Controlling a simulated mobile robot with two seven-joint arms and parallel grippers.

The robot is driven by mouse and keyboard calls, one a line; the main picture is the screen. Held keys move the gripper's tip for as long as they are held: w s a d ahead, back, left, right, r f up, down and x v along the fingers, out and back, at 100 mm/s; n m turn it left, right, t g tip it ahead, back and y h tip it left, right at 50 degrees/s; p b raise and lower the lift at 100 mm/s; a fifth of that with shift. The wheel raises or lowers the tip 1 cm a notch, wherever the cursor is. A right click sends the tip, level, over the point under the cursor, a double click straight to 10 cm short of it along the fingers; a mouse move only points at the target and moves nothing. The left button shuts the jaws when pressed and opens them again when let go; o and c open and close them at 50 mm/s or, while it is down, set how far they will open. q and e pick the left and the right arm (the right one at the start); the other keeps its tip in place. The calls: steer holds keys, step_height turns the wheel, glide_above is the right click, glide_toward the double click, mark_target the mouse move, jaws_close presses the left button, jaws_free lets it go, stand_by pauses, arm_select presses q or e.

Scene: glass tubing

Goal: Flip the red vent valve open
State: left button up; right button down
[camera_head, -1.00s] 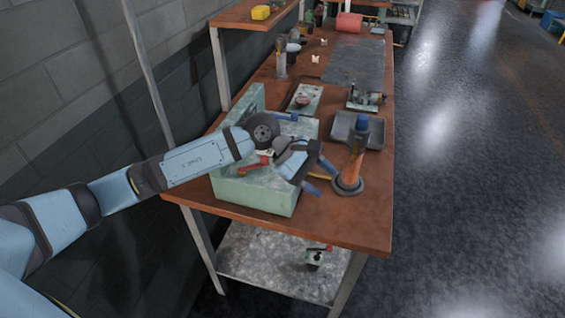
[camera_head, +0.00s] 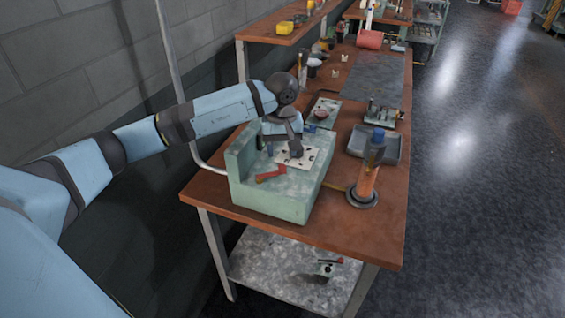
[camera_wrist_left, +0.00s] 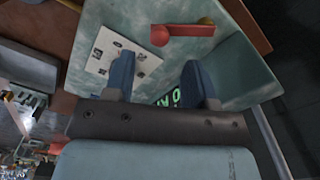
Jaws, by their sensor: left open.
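The red vent valve handle (camera_head: 270,174) lies on the top of a pale green machine housing (camera_head: 275,205), near its front left part. In the left wrist view the red handle (camera_wrist_left: 185,30) shows at the top, with a round red end at left and a yellowish tip at right. My left gripper (camera_head: 283,153) is over the housing, behind the handle in the head view and apart from it. In the left wrist view its two blue fingers (camera_wrist_left: 158,75) are spread with nothing between them. My right gripper is not seen.
A white plate with dark marks (camera_head: 297,158) lies on the housing beside my gripper. The front right bench corner is clear.

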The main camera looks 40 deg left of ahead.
mark_target(282, 165)
arm_select(q)
step_height(282, 165, down, 6)
steer(key=shift+r, duration=0.15)
jaws_close()
